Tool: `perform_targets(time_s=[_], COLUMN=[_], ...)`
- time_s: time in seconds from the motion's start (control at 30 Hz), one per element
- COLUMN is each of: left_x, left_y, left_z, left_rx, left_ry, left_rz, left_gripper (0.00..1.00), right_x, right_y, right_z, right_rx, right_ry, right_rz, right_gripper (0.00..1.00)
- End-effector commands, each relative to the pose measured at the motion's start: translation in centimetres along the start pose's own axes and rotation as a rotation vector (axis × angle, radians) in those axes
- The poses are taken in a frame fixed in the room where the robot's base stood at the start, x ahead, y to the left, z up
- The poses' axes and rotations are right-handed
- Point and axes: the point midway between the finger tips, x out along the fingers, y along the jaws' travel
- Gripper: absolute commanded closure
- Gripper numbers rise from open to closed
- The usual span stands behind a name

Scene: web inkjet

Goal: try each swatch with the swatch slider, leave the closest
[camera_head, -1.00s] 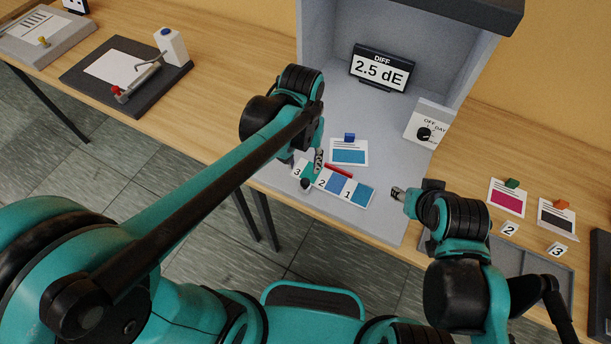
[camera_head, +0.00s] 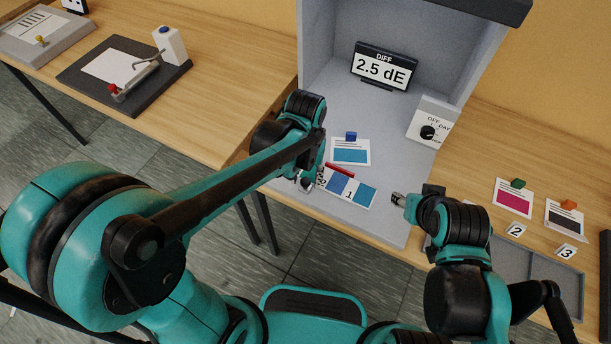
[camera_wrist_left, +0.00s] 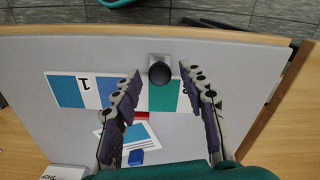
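The swatch slider (camera_head: 365,195) is a white strip with numbered colour patches on the booth floor. It also shows in the left wrist view (camera_wrist_left: 83,91), with blue, white and green areas. A dark round knob (camera_wrist_left: 159,72) stands at its edge. My left gripper (camera_wrist_left: 160,74) is open, its fingers on either side of the knob with gaps visible. In the head view my left gripper (camera_head: 312,180) covers the slider's left end and hides label 3. A card with a blue patch and blue clip (camera_head: 351,152) lies behind the slider. My right gripper (camera_head: 398,199) hovers right of the slider; its opening is unclear.
A display (camera_head: 385,66) reads 2.5 dE. A switch box (camera_head: 431,123) stands at the booth's right side. Magenta (camera_head: 514,199) and dark (camera_head: 564,217) cards lie right, behind a grey tray (camera_head: 543,275). A red bar (camera_head: 340,170) sits between slider and blue card.

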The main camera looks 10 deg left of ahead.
Motion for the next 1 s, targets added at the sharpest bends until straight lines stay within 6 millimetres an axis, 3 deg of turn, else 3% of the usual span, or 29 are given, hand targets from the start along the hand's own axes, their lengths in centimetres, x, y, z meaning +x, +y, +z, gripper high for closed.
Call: perform_targets(time_s=[0.03,0.13,0.37,0.6,0.73,1.0], left_x=[0.0,0.0,0.0,-0.1,0.0,0.0], left_y=[0.0,0.0,0.6,5.5,7.3,7.7], left_z=[0.0,0.0,0.1,1.4,1.9,2.1], left_rx=[0.000,0.000,0.003,0.007,0.004,0.000], left_ry=[0.000,0.000,0.000,0.000,0.000,0.000], left_rz=[0.000,0.000,0.000,0.001,0.001,0.001], left_gripper=[0.74,1.00,1.00,1.00,1.00,1.00], right_x=[0.0,0.0,-0.1,-0.4,-0.5,-0.5], right_y=[0.0,0.0,0.0,0.0,0.0,0.0], right_z=[0.0,0.0,0.0,-0.3,-0.3,-0.3], right_rx=[0.000,0.000,0.000,0.000,0.000,0.000], right_ry=[0.000,0.000,0.000,0.000,0.000,0.000], right_rz=[0.000,0.000,0.000,0.000,0.000,0.000], right_gripper=[0.56,0.56,0.56,0.56,0.56,0.56])
